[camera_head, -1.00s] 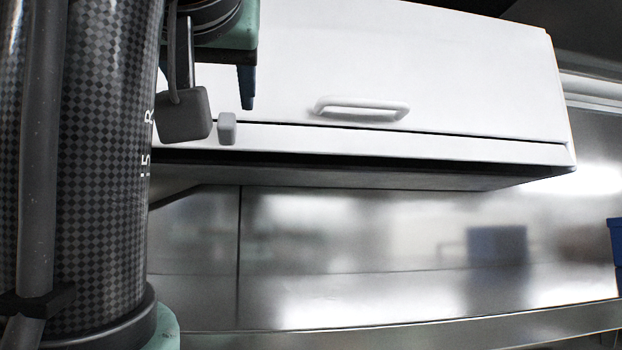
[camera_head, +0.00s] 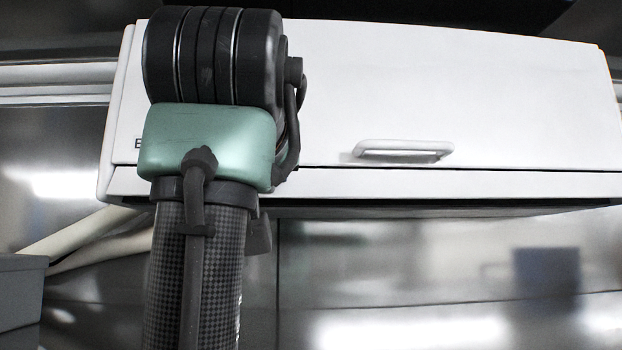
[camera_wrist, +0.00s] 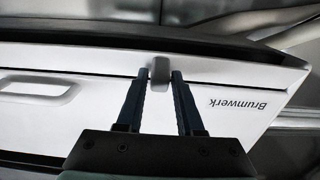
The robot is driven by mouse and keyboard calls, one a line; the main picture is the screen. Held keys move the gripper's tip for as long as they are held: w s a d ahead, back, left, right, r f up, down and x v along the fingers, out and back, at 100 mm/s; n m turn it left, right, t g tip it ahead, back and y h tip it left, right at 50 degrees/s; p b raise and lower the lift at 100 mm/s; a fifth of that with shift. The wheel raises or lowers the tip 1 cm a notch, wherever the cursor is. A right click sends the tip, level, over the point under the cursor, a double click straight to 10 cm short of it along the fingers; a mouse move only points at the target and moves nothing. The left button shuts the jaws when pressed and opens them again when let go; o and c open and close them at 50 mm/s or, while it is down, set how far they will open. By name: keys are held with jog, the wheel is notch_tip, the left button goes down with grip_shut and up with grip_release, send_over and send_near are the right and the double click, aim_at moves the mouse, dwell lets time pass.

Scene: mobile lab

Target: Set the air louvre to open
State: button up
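The white cabinet-like unit (camera_head: 500,110) spans the head view and has a dark slot along its lower edge. In the wrist view it appears upside down, with a small grey knob (camera_wrist: 160,69) at the seam of its lower strip; I take this knob to be the louvre's control. My gripper (camera_wrist: 160,75) is open, with one dark finger on each side of the knob. The gaps are narrow, and I cannot tell whether either finger touches it. In the head view my arm hides both the knob and my fingers. The louvre's setting is not readable.
A pale bar handle (camera_head: 404,150) sticks out of the unit's front, right of my arm; it also shows in the wrist view (camera_wrist: 38,87). A grey box (camera_head: 20,290) stands at the lower left. Pale pipes (camera_head: 85,235) run behind my arm. Steel wall lies below the unit.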

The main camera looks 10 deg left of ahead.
grip_shut()
jog(key=shift+s+r+g, duration=0.1)
jog(key=shift+r+g, duration=0.45)
jog(key=shift+g, duration=0.15)
jog(key=shift+r+g+h, duration=0.2)
jog(key=shift+r+g, duration=0.15)
jog(key=shift+g, duration=0.35)
jog(key=shift+r+g+h, duration=0.2)
jog(key=shift+r+g, duration=0.1)
jog(key=shift+g, duration=0.4)
jog(key=shift+o, duration=2.1)
grip_release()
jog(key=shift+f, duration=0.1)
